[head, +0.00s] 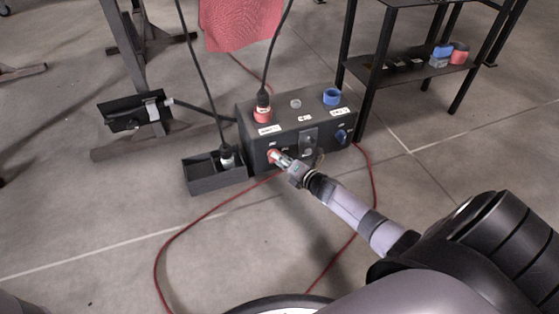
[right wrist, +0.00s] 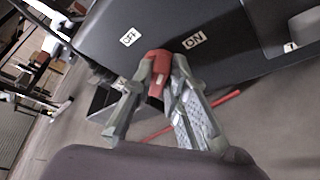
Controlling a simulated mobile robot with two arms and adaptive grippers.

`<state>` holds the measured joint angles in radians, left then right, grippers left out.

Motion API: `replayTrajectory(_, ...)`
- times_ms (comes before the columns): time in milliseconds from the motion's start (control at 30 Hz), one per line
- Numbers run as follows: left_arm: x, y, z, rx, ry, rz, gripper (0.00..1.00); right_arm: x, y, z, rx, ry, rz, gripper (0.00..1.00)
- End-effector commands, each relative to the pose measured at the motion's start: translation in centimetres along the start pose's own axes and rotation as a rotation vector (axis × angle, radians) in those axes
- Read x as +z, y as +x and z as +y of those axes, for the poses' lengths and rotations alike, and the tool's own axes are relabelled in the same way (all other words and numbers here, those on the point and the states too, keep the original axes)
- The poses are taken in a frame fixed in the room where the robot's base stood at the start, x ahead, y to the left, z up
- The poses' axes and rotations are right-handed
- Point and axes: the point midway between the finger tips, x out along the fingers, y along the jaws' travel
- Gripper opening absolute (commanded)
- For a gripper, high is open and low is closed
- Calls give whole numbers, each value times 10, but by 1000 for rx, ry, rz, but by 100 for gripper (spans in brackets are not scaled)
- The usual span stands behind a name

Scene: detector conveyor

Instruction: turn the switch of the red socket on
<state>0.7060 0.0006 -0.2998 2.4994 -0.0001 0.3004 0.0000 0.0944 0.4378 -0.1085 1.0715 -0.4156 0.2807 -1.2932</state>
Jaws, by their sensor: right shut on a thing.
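The black box (head: 300,125) stands on the floor. Its red socket (head: 263,114) is on the top at the left, with a black plug and cable in it. The red switch (right wrist: 157,70) sits on the front face below that socket. In the right wrist view the OFF label (right wrist: 130,37) is left of the switch and the ON label (right wrist: 194,40) is right of it. My right gripper (head: 279,159) is shut on the red switch, one finger on each side; the fingers hide part of it. My left gripper is not in view.
A blue socket (head: 332,96) is on the box's top right, with a blue switch (head: 341,136) on its front. A small black bin (head: 215,177) with a plug stands at its left. A black shelf (head: 410,72) is behind right. A red cable (head: 190,220) loops over the floor.

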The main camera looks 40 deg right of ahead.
Motion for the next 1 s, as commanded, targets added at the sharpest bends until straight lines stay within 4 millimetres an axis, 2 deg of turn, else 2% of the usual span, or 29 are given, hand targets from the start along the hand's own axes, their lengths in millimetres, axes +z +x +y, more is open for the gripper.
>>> replayTrajectory(33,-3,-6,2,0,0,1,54,3,4,0,22,41,-8,0)
replayTrajectory(500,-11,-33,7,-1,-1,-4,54,1,4,-4,172,404,-8,0)
replayTrajectory(1000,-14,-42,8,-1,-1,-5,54,2,4,-4,234,556,-8,0)
